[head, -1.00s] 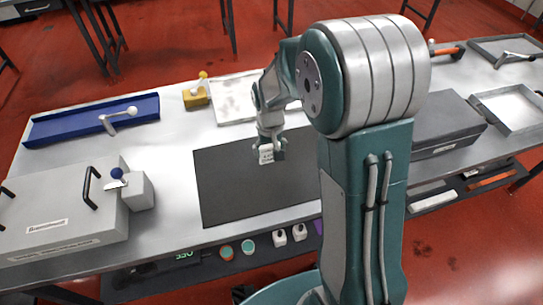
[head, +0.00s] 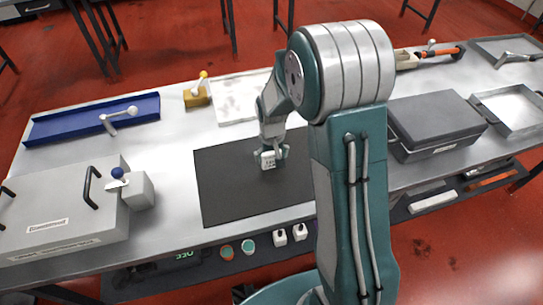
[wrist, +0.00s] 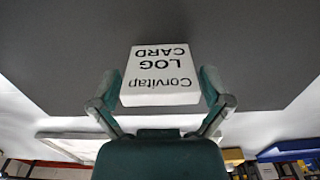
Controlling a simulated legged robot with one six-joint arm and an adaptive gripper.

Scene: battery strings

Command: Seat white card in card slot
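The white card (wrist: 160,78) is a small block lettered "Corvitap LOG CARD", upside down in the wrist view. It also shows as a small white patch in the head view (head: 267,160). My gripper (wrist: 161,94) is shut on it, with one finger at each side of its near edge. In the head view my gripper (head: 273,157) is over the dark mat (head: 225,195). I cannot tell whether the card touches the mat. I cannot make out the card slot in either view.
A grey box (head: 60,220) with black handles and a blue-knobbed lever (head: 118,180) stands left. A blue tray (head: 70,123), a yellow block (head: 196,96) and a white panel (head: 232,100) lie behind the mat. A dark case (head: 432,115) stands right. The mat's left part is clear.

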